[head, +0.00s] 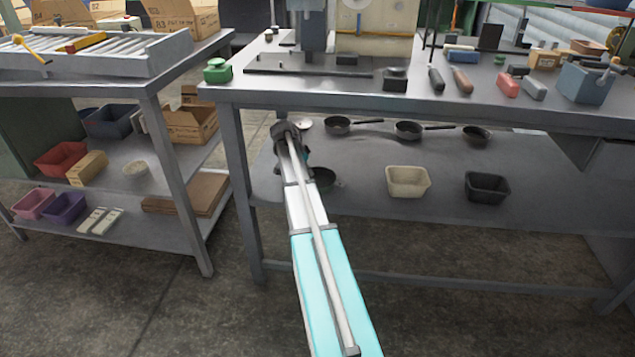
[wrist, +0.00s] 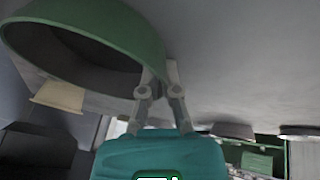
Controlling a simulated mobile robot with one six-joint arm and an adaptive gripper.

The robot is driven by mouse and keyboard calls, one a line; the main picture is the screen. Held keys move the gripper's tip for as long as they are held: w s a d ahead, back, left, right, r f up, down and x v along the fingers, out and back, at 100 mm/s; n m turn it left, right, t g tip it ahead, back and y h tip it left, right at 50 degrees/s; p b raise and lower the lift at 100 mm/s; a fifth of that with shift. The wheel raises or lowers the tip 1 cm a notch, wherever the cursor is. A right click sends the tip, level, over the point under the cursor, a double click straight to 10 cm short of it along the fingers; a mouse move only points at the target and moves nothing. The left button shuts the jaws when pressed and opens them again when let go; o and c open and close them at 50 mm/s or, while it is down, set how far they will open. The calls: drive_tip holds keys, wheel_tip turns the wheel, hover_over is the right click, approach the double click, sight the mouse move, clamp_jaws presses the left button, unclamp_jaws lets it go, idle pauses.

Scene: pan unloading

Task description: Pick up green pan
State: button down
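The green pan (wrist: 110,25) fills the upper left of the wrist view, with its dark inside showing and the picture turned over. My gripper (wrist: 160,70) has its two fingers close together at the right end of the pan's rim, one on each side of the wall, and looks shut on it. The contact itself is small and hard to see. In the head view the dark green pan (head: 324,177) shows at the lower shelf beside my arm, partly hidden. The gripper there is mostly hidden behind my arm.
Several dark pans (head: 338,126) stand at the back of the lower shelf (head: 440,222). A beige bin (head: 407,182) and a black bin (head: 487,188) stand to the right. The workbench top (head: 430,108) is close overhead, and a table leg (head: 240,195) stands to the left.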

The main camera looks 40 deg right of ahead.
drive_tip(key=shift+r, duration=0.1)
wheel_tip(320, 180, up, 10)
drive_tip(key=p, duration=1)
drive_tip(key=shift+s, duration=0.15)
idle(0.8)
